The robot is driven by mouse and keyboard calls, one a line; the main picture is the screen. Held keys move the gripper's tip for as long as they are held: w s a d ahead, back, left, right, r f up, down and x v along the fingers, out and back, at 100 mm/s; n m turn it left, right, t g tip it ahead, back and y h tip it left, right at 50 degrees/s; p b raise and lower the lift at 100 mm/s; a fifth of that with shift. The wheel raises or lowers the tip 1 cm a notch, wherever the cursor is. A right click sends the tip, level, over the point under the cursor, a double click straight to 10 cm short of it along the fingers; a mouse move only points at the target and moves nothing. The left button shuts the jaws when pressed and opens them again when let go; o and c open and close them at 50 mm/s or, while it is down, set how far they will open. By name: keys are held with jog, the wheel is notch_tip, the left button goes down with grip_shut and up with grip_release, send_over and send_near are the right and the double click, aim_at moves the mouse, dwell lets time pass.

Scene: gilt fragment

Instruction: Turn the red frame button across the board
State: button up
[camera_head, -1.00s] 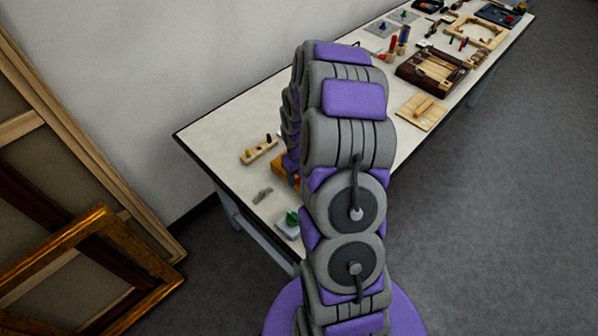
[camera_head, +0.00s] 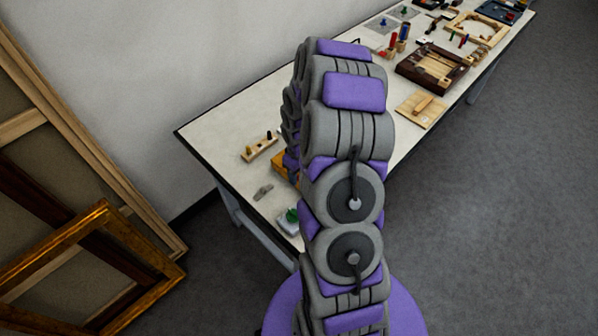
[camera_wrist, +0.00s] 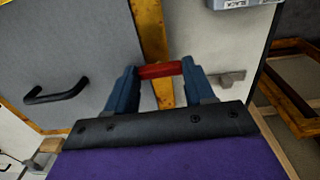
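The red frame button (camera_wrist: 160,70) shows in the wrist view as a short bar lying crosswise over the gilt frame rail (camera_wrist: 153,32). The grey board (camera_wrist: 75,55) lies to the left of the rail, with a black handle on it. My gripper (camera_wrist: 160,74) has its two blue fingers wide apart, one at each end of the red bar. The fingertips hide the ends of the bar, so I cannot tell whether they touch it. In the head view my arm hides the gripper and the button, and only a bit of the gilt frame (camera_head: 281,172) shows beside it.
A grey metal piece (camera_wrist: 230,78) lies right of the fingers in the wrist view. In the head view, a peg block (camera_head: 260,147) and a green-topped item (camera_head: 290,218) sit nearby on the white table (camera_head: 235,130). Large frames (camera_head: 85,265) lean on the wall at left.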

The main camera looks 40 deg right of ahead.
jog(key=o, duration=0.5)
jog(key=shift+c, duration=0.2)
notch_tip(320, 180, up, 17)
jog(key=p, duration=0.1)
jog(key=shift+r, duration=0.15)
jog(key=shift+w+d, duration=0.1)
dwell(0.4)
